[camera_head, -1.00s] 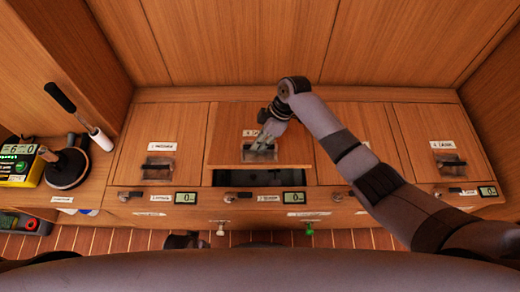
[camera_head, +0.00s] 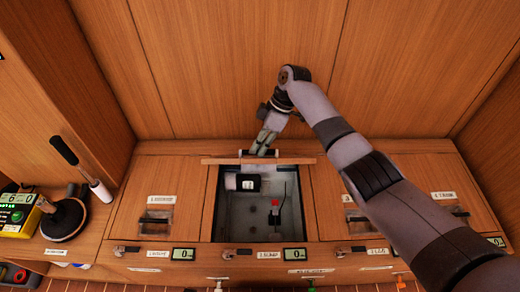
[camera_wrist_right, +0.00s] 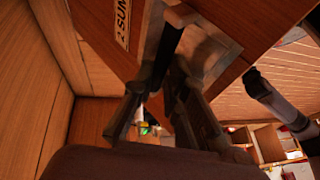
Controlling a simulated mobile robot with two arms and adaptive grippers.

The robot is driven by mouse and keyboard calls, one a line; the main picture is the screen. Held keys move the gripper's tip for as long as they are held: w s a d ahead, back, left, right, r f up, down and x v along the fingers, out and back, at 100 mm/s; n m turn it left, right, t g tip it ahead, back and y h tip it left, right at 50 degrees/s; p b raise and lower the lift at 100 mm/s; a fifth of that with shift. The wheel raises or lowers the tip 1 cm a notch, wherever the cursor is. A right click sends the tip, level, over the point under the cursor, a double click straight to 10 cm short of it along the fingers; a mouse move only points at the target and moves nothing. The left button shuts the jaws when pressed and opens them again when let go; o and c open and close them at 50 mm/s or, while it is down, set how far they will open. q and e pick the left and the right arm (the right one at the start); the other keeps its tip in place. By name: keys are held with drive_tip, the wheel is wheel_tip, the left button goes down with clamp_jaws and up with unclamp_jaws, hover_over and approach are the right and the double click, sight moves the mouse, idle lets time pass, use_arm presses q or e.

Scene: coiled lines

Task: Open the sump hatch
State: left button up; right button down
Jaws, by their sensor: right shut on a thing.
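The sump hatch lid (camera_head: 225,161) stands raised about upright at the back of its opening, seen nearly edge-on in the head view. In the right wrist view its wooden face (camera_wrist_right: 97,28) shows a label beginning "2 SUM" beside a metal handle recess (camera_wrist_right: 205,52). My right gripper (camera_head: 262,149) is shut on the hatch handle (camera_wrist_right: 168,48) at the lid. The opened sump (camera_head: 238,222) is a pale box holding a white and black cylinder (camera_head: 242,183) and a red-topped part (camera_head: 275,203). My left gripper is not in view.
Shut hatches lie on both sides, with handles at left (camera_head: 156,219) and right (camera_head: 455,211). Small displays (camera_head: 184,254) line the front edge. A plunger-like tool (camera_head: 66,218) and a yellow meter (camera_head: 18,214) stand at left. A wooden wall (camera_head: 210,70) rises behind.

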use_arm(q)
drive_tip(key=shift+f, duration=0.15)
use_arm(e)
drive_tip(key=shift+w+d+f, duration=0.1)
drive_tip(key=shift+d+f, duration=0.1)
drive_tip(key=shift+f, duration=0.3)
drive_tip(key=c, duration=2.1)
unclamp_jaws()
drive_tip(key=o, duration=0.3)
drive_tip(key=shift+w+a+f, duration=0.15)
drive_tip(key=shift+w+f, duration=0.25)
drive_tip(key=shift+w, duration=0.05)
drive_tip(key=shift+o, duration=0.6)
drive_tip(key=shift+w, duration=0.1)
drive_tip(key=shift+o, duration=0.4)
drive_tip(key=shift+r, duration=0.35)
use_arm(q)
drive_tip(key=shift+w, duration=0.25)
